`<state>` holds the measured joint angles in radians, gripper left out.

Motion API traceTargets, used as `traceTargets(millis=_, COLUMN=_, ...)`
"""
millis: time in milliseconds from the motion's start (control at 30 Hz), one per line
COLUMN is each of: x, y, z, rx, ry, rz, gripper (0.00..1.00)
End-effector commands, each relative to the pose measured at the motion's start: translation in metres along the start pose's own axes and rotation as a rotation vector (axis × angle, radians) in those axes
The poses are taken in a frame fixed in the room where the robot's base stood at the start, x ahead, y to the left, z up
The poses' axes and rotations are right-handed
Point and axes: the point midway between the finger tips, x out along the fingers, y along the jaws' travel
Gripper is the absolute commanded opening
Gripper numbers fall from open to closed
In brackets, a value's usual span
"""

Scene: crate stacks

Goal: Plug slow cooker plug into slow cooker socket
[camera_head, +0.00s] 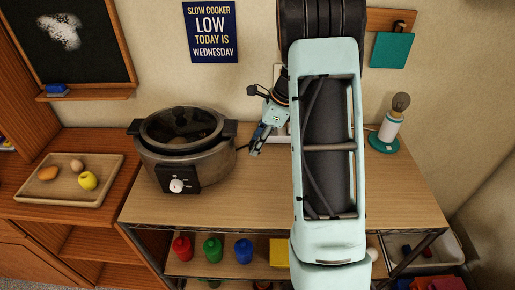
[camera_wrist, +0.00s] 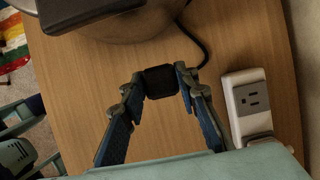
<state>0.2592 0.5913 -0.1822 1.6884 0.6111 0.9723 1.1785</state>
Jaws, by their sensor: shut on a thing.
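The slow cooker (camera_head: 208,167) stands on the wooden table, left of my gripper (camera_head: 258,148). Part of its body (camera_wrist: 130,27) shows at the top of the wrist view. My gripper (camera_wrist: 160,84) is shut on the black slow cooker plug (camera_wrist: 160,80), which sits between the fingertips above the table. A black cord (camera_wrist: 196,38) curves near the cooker and the plug. A white socket block with a grey outlet face (camera_wrist: 254,98) lies to the right of my gripper in the wrist view, apart from the plug. In the head view my arm hides much of that area.
A lamp with a bare bulb (camera_head: 389,128) stands at the table's right. A wooden tray (camera_head: 107,190) with food is on the left counter. Colored bottles (camera_head: 212,249) stand on the shelf below. The table front (camera_head: 230,208) is clear.

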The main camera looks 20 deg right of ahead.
Motion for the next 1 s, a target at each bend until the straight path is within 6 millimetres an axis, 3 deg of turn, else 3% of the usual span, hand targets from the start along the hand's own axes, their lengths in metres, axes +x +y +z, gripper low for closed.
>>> traceTargets(millis=200, x=-0.035, y=0.033, z=0.025, rx=-0.004, ry=-0.001, rz=-0.005, gripper=0.07)
traceTargets(millis=600, x=-0.055, y=0.098, z=0.052, rx=-0.003, ry=0.0, rz=-0.002, gripper=0.07)
traceTargets(millis=1000, x=-0.062, y=0.12, z=0.062, rx=-0.001, ry=0.0, rz=-0.001, gripper=0.07)
